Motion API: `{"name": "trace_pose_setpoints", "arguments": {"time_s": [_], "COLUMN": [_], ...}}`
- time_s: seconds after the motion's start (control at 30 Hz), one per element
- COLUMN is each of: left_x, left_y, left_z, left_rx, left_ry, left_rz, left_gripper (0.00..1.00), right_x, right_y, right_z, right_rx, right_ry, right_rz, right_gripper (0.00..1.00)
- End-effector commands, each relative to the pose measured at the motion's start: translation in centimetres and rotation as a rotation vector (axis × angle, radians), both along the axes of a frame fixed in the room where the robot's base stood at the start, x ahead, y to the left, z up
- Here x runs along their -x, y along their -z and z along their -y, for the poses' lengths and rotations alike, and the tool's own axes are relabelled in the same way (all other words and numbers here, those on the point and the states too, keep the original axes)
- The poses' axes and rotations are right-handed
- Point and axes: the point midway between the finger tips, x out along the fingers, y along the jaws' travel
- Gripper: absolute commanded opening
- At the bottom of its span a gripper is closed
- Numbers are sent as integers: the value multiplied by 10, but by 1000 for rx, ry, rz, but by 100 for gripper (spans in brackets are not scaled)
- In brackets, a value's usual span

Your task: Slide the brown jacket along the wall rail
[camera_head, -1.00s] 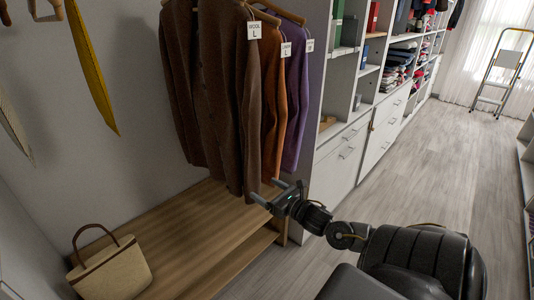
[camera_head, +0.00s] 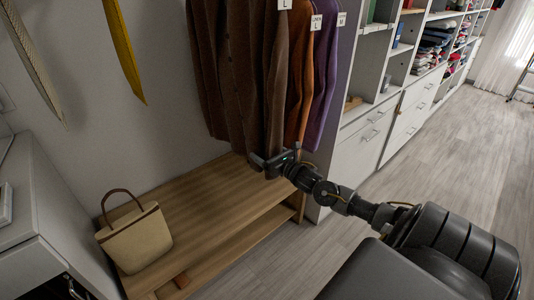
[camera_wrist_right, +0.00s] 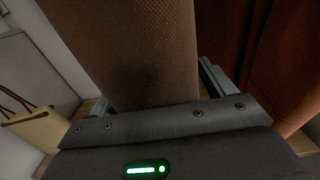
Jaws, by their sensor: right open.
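The brown jacket (camera_head: 234,75) hangs at the left of a row of jackets, in front of an orange-brown jacket (camera_head: 299,80) and a purple one (camera_head: 325,85). My right gripper (camera_head: 275,157) is at the lower end of the brown jacket's near sleeve. In the right wrist view the brown sleeve (camera_wrist_right: 130,50) lies between the open fingers (camera_wrist_right: 155,88), and the orange-brown jacket (camera_wrist_right: 288,65) is just outside the right finger. The wall rail and the hangers are out of view. My left gripper is not in view.
A wooden bench (camera_head: 200,190) stands below the jackets, with a beige handbag (camera_head: 137,240) on it. A white cabinet (camera_head: 30,225) is at the left. Yellow (camera_head: 124,55) and pale straps hang on the wall. White shelving with drawers (camera_head: 362,138) stands at right, beside open floor.

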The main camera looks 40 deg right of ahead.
Motion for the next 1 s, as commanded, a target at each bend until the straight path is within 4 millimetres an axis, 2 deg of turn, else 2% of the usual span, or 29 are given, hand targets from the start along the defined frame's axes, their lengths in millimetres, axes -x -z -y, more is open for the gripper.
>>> {"name": "trace_pose_setpoints", "arguments": {"time_s": [0.2,0.73,1.0], "left_x": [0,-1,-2], "left_y": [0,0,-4], "left_z": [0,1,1], "left_rx": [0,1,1], "left_ry": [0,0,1], "left_rz": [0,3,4], "left_gripper": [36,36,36], "right_x": [0,0,0], "right_y": [0,0,0], "right_z": [0,0,-12], "right_rx": [0,0,0], "right_ry": [0,0,-2], "right_rz": [-1,-1,-2], "right_gripper": [82,13,13]}}
